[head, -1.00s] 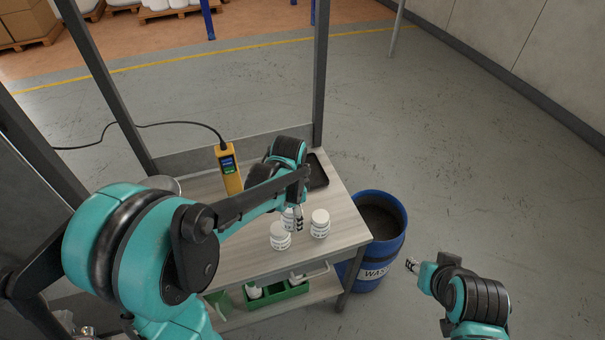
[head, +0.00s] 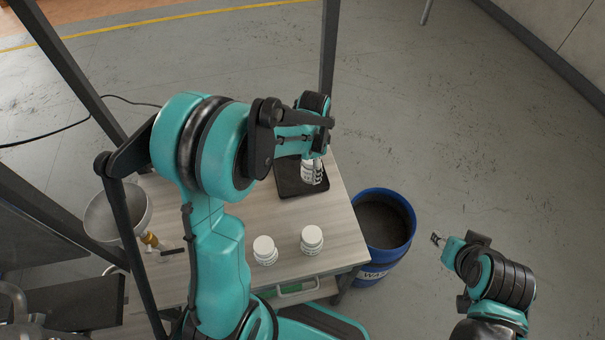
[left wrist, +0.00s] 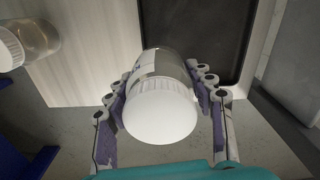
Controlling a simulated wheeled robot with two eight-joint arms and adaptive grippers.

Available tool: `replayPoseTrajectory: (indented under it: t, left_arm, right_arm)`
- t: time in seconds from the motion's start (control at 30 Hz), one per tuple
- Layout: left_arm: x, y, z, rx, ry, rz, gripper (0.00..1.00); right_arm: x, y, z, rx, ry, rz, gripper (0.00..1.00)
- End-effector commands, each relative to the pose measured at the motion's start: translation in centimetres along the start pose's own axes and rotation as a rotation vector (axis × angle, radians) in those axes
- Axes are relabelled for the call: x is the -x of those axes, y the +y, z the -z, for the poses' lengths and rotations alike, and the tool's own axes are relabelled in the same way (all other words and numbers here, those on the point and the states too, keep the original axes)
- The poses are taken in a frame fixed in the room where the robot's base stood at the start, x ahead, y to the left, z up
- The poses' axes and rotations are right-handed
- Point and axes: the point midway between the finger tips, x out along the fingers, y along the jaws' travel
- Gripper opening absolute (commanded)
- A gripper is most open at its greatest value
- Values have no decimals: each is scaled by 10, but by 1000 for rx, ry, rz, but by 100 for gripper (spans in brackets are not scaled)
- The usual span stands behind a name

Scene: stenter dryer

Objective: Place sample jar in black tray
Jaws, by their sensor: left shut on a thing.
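My left gripper (head: 313,168) is shut on a white-lidded sample jar (head: 310,171), at the black tray (head: 288,184) on the table. In the left wrist view the jar (left wrist: 160,105) sits between the two fingers, lid toward the camera, and the dark tray (left wrist: 215,35) lies beyond it. Whether the jar touches the tray is unclear. Two more white-lidded jars, one at left (head: 265,251) and one at right (head: 312,241), stand near the table's front edge. My right gripper (head: 438,239) is off to the right over the floor, apart from everything; its finger state is too small to read.
The pale wooden table (head: 235,285) has free room between the two standing jars and the tray. A blue waste drum (head: 372,270) stands against its right side. A metal bowl (head: 118,215) is at the left. Grey frame posts (head: 328,50) rise behind.

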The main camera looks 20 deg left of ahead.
Motion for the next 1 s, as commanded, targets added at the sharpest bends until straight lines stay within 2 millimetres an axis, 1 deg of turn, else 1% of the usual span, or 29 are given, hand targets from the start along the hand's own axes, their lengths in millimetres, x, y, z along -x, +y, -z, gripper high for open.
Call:
replayPoseTrajectory:
  t: [0.03,0.1,0.27,0.37,0.53,0.6,0.87,0.97,1.0]
  left_arm:
    - [-9,-10,-6,4,0,0,14]
    - [-15,-20,-11,2,0,0,14]
    - [-22,-31,-18,-1,0,0,14]
    - [-28,-32,-18,-1,0,0,14]
    - [-54,-32,-18,-2,0,0,14]
    - [-62,-32,-18,-2,0,0,14]
    - [-62,-32,-18,-2,0,0,14]
    - [-66,-32,-18,-2,0,0,14]
    - [-66,-32,-18,-2,0,0,56]
  right_arm:
    - [-4,0,-2,0,0,0,40]
    - [-5,0,-4,0,0,0,40]
    - [-7,0,-5,0,0,0,40]
    - [-8,0,-6,0,0,0,40]
    - [-16,0,-11,0,0,0,40]
    - [-18,0,-12,0,0,0,40]
    - [-17,0,-12,0,0,0,40]
    - [-20,0,-14,0,0,0,40]
    - [-20,0,-14,0,0,0,40]
